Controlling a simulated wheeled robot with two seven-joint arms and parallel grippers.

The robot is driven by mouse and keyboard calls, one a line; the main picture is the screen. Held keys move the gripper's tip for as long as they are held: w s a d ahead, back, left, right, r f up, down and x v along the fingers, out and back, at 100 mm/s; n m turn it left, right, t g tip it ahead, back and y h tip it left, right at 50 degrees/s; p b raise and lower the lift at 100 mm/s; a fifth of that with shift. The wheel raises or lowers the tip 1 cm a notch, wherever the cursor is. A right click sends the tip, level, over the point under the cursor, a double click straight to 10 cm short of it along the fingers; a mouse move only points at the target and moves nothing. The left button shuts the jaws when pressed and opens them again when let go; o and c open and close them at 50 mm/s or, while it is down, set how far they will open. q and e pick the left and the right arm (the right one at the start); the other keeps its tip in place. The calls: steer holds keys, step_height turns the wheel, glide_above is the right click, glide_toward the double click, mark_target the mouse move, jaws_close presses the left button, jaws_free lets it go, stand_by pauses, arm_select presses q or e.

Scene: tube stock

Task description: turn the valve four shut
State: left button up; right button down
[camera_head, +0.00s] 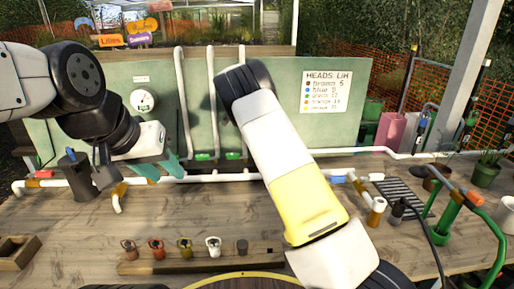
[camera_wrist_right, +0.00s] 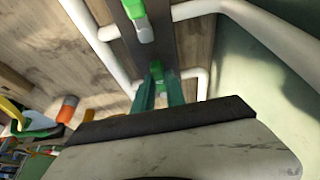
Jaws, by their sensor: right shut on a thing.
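I cannot read a number on either valve. My right forearm hides the right gripper in the head view. My left gripper (camera_head: 160,172) is open, with its fingers spread near the long white pipe.
A round gauge (camera_head: 143,100) and a heads sign (camera_head: 334,90) are on the green panel (camera_head: 80,120). A wooden rack (camera_head: 190,264) holds several coloured fittings on the bench.

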steer(key=c, duration=1.4)
jaws_free()
steer(key=shift+o, duration=0.2)
steer(key=v, duration=0.7)
steer(key=shift+a+r, duration=0.25)
steer(key=shift+r, duration=0.1)
steer(key=shift+d, duration=0.1)
